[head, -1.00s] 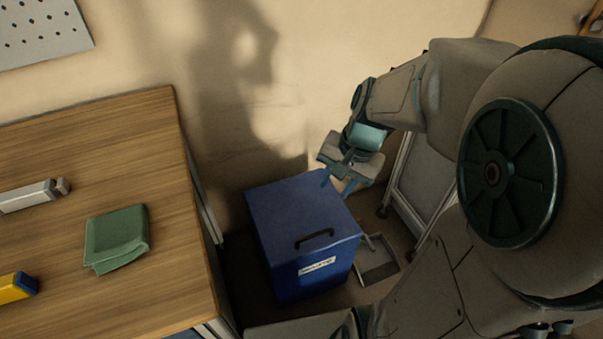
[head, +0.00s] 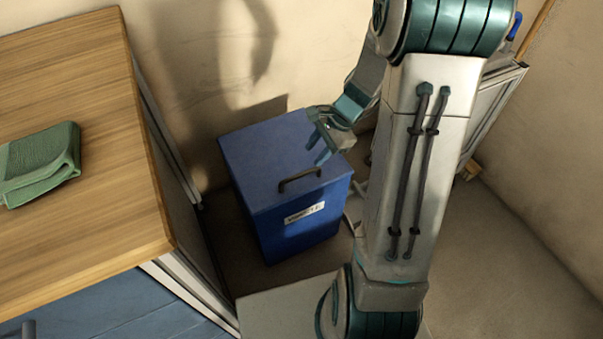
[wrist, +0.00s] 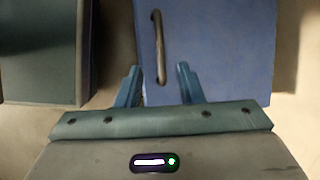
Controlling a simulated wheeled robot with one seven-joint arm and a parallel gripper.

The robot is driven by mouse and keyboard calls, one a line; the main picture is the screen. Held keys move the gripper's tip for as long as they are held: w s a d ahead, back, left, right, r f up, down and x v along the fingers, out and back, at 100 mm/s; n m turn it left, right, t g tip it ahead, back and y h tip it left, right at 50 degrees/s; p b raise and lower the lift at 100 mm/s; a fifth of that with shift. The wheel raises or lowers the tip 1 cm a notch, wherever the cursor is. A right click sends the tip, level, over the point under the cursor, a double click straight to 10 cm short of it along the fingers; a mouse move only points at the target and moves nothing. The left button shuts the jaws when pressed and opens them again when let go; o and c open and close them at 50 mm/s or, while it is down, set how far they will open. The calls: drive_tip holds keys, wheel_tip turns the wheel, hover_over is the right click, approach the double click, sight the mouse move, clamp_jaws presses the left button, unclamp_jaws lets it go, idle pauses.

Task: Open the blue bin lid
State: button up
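The blue bin (head: 300,232) stands on the floor with its blue lid (head: 262,150) shut. A dark arched handle (head: 300,178) sits on the lid near its front edge, above a white label (head: 304,214). My gripper (head: 318,153) is above the right part of the lid, close to the handle.
A wooden-topped table (head: 80,215) with a folded green cloth (head: 38,163) is left of the bin. A wall rises close behind the bin. Open floor (head: 490,270) lies at the right front.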

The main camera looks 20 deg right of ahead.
sight(298, 175)
drive_tip(key=b+x, duration=0.3)
drive_tip(key=x, duration=0.6)
drive_tip(key=shift+f, duration=0.1)
clamp_jaws()
